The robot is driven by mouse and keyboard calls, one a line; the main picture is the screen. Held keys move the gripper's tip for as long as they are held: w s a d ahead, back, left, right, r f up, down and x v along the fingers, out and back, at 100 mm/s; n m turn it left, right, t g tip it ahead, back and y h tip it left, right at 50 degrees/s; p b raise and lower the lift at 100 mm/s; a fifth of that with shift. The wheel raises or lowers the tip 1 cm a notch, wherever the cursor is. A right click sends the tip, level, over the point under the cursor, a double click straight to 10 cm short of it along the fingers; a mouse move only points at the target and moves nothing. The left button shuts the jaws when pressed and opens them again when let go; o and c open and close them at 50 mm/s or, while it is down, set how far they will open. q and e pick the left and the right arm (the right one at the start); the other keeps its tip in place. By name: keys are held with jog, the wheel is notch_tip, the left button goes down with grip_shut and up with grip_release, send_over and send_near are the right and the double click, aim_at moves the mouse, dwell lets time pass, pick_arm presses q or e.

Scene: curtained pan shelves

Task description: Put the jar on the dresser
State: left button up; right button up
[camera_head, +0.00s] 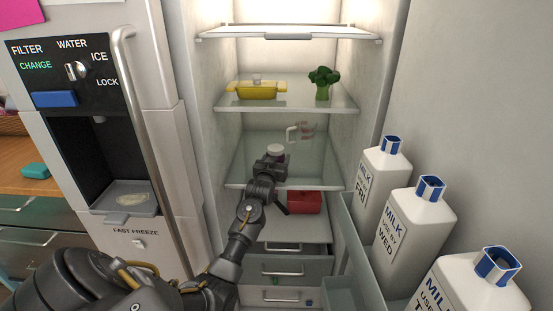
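The jar shows only as a round, pale lid (276,150) at the middle glass shelf inside the open fridge. My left gripper (271,161) is at the jar, at the front of that shelf. The gripper hides the jar's lower part, and I cannot tell whether the fingers are closed on it. The dresser (18,181), with a wooden top and drawers, stands at the left edge, partly hidden by the fridge's left door. My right gripper is not in view.
Milk bottles (412,235) line the right door rack. A clear cup (301,131) stands behind the jar. Above are a yellow dish (258,91) and broccoli (323,80). A red box (305,202) sits below. A teal item (36,171) lies on the dresser.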

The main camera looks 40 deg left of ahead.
pick_arm(q)
jog(key=shift+f, duration=0.25)
jog(key=o, duration=1.2)
jog(key=shift+o, duration=0.2)
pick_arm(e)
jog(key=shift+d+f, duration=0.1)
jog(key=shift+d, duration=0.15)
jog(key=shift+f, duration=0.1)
pick_arm(q)
jog(key=b+v, duration=0.1)
jog(key=v, duration=0.9)
jog(key=shift+w+d+b, duration=0.1)
jog(key=shift+d+b, duration=0.15)
jog(key=shift+b, duration=0.15)
jog(key=shift+s+d, duration=0.15)
jog(key=shift+s, duration=0.25)
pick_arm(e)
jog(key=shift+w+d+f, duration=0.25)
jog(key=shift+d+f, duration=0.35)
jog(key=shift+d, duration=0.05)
